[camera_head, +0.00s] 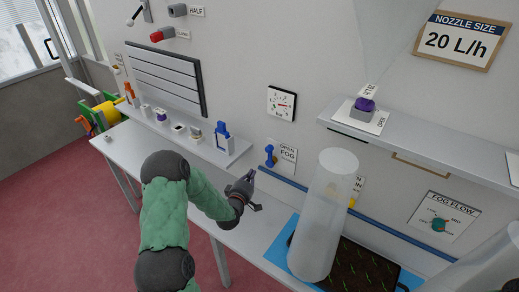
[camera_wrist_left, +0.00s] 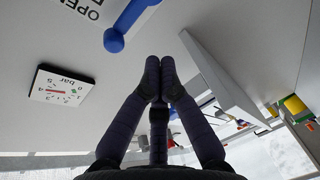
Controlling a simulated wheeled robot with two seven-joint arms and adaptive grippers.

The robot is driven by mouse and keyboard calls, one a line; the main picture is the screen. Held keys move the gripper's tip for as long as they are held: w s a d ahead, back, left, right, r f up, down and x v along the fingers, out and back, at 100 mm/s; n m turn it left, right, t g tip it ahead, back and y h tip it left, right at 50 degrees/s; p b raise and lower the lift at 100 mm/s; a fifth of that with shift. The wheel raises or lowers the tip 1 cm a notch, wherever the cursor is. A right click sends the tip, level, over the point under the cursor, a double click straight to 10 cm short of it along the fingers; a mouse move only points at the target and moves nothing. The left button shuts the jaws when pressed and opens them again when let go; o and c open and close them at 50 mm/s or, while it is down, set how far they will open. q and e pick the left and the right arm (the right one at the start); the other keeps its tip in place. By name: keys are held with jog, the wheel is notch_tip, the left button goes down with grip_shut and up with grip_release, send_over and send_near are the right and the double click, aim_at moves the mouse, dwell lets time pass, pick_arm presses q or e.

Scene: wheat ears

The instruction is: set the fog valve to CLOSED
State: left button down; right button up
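The fog valve (camera_head: 270,156) is a small blue lever on the wall left of a sign (camera_head: 287,152) reading OPEN and FOG. Its handle looks roughly upright in the head view. In the left wrist view, the blue lever (camera_wrist_left: 126,22) runs up to the top edge, cut off there, with a round end below. Which marked position it points to I cannot tell. My left gripper (camera_head: 250,190) is below and left of the valve, apart from it. In the wrist view its dark fingertips (camera_wrist_left: 160,72) are together with nothing between them. My right gripper is not in view.
A pressure gauge (camera_head: 281,104) hangs above the valve. A wall shelf (camera_head: 233,158) holds several small items on the left. A frosted cylinder (camera_head: 325,215) stands right of my gripper by a dark tray (camera_head: 350,262). A fog flow dial (camera_head: 438,225) is far right.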

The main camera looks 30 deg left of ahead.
aim_at(269, 157)
pick_arm(q)
jog(key=a+r+n+t+y, duration=0.1)
jog(key=a+r, duration=0.2)
jog(key=r, duration=0.2)
jog(key=shift+w+a+r+t, duration=0.15)
jog(key=shift+w+r+t, duration=0.15)
jog(key=shift+t, duration=0.1)
jog(key=shift+w, duration=0.1)
jog(key=f+p+x, duration=0.1)
jog(key=p+x, duration=0.1)
jog(key=x, duration=0.8)
jog(key=d, duration=0.1)
jog(key=d+p, duration=0.1)
jog(key=d, duration=0.2)
jog(key=shift+s+p, duration=0.3)
